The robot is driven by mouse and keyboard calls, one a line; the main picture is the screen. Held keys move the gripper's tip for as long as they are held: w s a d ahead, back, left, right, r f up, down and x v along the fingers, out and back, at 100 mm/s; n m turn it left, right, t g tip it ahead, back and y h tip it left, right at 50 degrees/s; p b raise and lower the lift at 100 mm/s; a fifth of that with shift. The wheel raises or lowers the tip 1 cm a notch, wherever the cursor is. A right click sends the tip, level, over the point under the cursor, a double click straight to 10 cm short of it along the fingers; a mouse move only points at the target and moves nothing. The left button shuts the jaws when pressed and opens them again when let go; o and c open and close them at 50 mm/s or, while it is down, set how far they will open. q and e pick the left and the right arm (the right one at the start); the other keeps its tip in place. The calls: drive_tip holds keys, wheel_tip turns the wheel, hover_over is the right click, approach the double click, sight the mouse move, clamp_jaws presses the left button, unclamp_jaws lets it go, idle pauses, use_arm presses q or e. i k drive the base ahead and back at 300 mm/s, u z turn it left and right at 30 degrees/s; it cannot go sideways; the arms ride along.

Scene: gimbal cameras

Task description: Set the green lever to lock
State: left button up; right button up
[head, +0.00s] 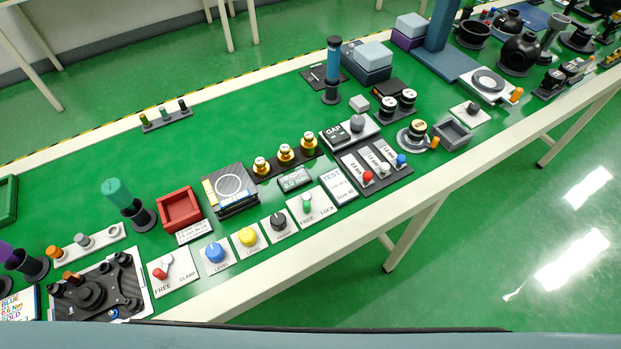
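The green lever (306,201) stands on a white plate (317,212) near the front edge of the bench. The plate is labelled FREE at its left and LOCK at its right. The green grip is upright near the top middle of the plate; I cannot tell which label it points to. Neither of my grippers shows in the head view.
To its left are black (278,222), yellow (248,236) and blue (215,252) knobs and a red lever (160,273) marked FREE and CLAMP. A TEST card (338,186) lies close on its right.

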sight(305, 197)
drive_tip(key=u, duration=0.05)
drive_tip(key=k, duration=1.25)
drive_tip(key=z, duration=0.2)
drive_tip(key=i, duration=0.85)
drive_tip(key=u, duration=0.05)
